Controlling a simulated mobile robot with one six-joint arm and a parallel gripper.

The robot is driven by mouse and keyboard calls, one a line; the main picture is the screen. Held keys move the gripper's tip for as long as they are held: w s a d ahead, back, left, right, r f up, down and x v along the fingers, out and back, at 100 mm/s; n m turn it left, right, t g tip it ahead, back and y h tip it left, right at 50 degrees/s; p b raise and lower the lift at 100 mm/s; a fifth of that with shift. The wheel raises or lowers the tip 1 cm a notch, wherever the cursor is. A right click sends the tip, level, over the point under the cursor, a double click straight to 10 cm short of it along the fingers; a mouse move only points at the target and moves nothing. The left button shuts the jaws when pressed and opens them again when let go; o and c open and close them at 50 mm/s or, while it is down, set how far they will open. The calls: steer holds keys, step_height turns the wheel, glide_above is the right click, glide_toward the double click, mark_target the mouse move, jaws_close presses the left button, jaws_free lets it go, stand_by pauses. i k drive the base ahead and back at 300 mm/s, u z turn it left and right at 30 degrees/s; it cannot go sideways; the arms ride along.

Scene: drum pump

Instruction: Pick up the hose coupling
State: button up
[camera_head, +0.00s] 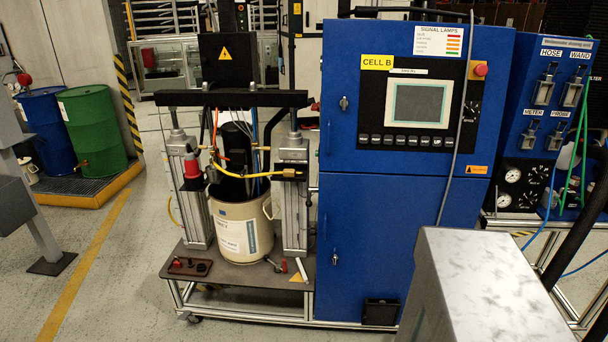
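A yellow hose (249,177) runs across the front of the drum pump, between its two upright cylinders. A small brass-coloured fitting (289,173) sits at the hose's right end, against the right cylinder; it looks like the hose coupling. It is too small to tell whether it is plugged in or only resting there. My gripper is not in view. A dark arm-like part crosses the right edge, but its end does not show.
A cream drum (243,230) stands on the pump's base plate (190,255). A blue control cabinet (350,235) stands right of the pump. A grey block (490,285) fills the lower right foreground. Floor (115,290) at the front left is clear.

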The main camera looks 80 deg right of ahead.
mark_target(287, 172)
steer(key=z, duration=4.65)
steer(key=i, duration=0.1)
steer(key=u, duration=3.55)
steer(key=i, duration=1)
steer(key=z, duration=0.1)
